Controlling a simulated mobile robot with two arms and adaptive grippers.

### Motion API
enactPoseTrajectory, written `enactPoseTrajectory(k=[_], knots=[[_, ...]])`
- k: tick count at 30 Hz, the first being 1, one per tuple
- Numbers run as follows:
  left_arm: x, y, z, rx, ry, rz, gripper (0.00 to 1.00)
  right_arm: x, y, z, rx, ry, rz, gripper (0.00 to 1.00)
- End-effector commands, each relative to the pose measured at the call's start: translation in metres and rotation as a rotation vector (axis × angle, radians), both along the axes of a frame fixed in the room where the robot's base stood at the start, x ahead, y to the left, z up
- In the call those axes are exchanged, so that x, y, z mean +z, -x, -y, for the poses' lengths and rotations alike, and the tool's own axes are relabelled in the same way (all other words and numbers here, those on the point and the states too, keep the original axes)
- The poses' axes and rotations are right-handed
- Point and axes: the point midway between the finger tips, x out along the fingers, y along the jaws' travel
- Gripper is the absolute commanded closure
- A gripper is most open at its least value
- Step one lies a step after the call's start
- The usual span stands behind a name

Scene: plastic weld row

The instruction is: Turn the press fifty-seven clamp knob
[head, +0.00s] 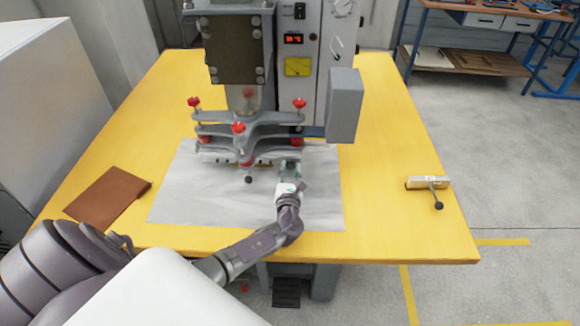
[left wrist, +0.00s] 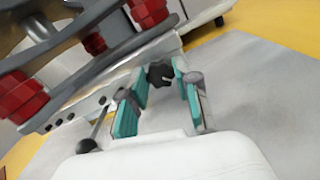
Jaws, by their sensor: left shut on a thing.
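The press (head: 245,120) stands on the yellow table, with metal plates and several red knobs around a clear cylinder. My left gripper (head: 289,168) reaches in from the front to the right part of its lower edge. In the left wrist view, its teal-padded fingers (left wrist: 160,95) are shut on a small black clamp knob (left wrist: 159,73) on the front edge of the press's lower bar (left wrist: 110,95). The fingers hide part of this knob, and in the head view it cannot be made out. My right gripper is in neither view.
A lever with a black ball (head: 248,180) hangs left of my gripper. A grey box (head: 345,105) juts out at the press's right. A brown sheet (head: 108,195) lies at left; a metal block with a lever (head: 428,183) sits at right. A grey mat (head: 200,200) lies under the press.

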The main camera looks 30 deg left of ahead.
Motion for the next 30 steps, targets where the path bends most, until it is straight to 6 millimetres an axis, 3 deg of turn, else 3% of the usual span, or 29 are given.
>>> enactPoseTrajectory(k=[18,30], knots=[[-0.002,0.001,0.001,-0.003,-0.462,-0.291,1.00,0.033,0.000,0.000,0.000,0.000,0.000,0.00],[-0.004,0.002,0.002,-0.003,-0.607,-0.379,1.00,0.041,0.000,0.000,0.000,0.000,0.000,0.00]])
